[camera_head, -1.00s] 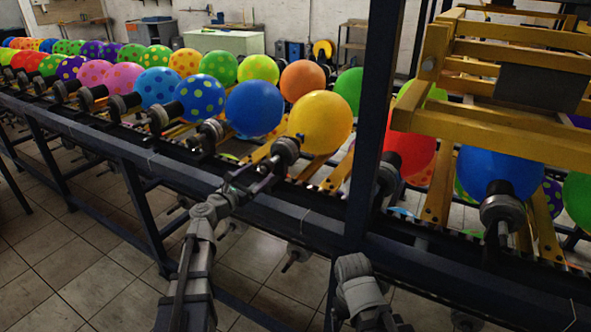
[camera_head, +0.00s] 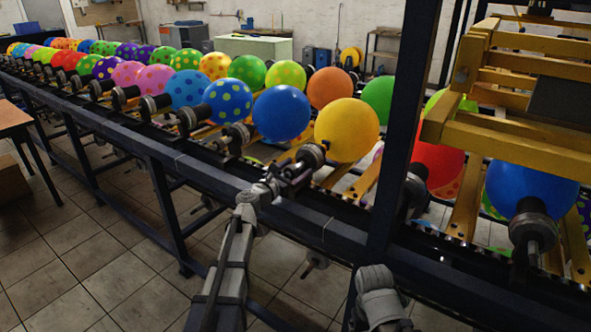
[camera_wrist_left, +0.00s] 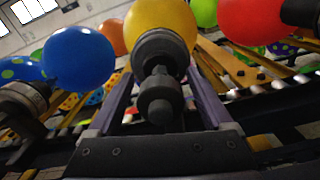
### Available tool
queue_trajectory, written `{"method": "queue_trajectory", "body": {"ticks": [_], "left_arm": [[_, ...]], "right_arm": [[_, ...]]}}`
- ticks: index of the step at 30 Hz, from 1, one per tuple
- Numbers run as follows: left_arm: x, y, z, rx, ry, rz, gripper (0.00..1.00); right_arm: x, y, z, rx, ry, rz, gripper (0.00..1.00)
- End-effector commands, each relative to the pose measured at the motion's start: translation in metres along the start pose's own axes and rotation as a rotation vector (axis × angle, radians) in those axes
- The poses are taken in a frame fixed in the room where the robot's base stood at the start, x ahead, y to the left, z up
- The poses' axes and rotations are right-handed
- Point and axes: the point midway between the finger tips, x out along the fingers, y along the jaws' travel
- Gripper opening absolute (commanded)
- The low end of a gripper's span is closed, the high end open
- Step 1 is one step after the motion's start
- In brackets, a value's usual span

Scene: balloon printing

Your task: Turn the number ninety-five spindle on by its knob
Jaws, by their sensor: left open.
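A yellow balloon (camera_head: 347,131) sits on a dark spindle (camera_head: 312,155) on the near side of the line. No number can be read on any spindle. My left gripper (camera_head: 283,178) is at the outer end of this spindle. In the left wrist view, the spindle's round dark knob (camera_wrist_left: 160,103) lies between the purple-grey fingers of my left gripper (camera_wrist_left: 160,112). The fingers are apart, with visible space between each finger and the knob. My right arm shows at the bottom of the head view, but its gripper is not in view.
A dark upright post (camera_head: 405,130) stands just right of the yellow balloon. A blue balloon (camera_head: 282,113) is on the neighbouring spindle to the left. A yellow frame (camera_head: 515,142) overhangs the line at right. A brown table (camera_head: 12,117) stands at far left.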

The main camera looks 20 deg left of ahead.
Motion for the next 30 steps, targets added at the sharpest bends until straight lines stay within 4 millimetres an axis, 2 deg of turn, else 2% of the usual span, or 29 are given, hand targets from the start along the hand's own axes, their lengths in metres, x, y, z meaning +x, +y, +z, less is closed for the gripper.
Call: {"method": "queue_trajectory", "body": {"ticks": [2, 24, 30], "left_arm": [[-0.0003, -0.0001, 0.0, 0.0, 0.0, 0.0, 0.84], [-0.0005, -0.0001, 0.0, 0.0, 0.0, 0.0, 0.01], [-0.0005, -0.0002, 0.0, 0.01, 0.0, 0.0, 0.0]], "right_arm": [[0.0, 0.0, 0.0, 0.0, 0.0, 0.0, 0.84], [0.0, 0.0, 0.0, 0.0, 0.0, 0.0, 0.84], [0.0, 0.0, 0.0, 0.0, 0.0, 0.0, 0.84]]}}
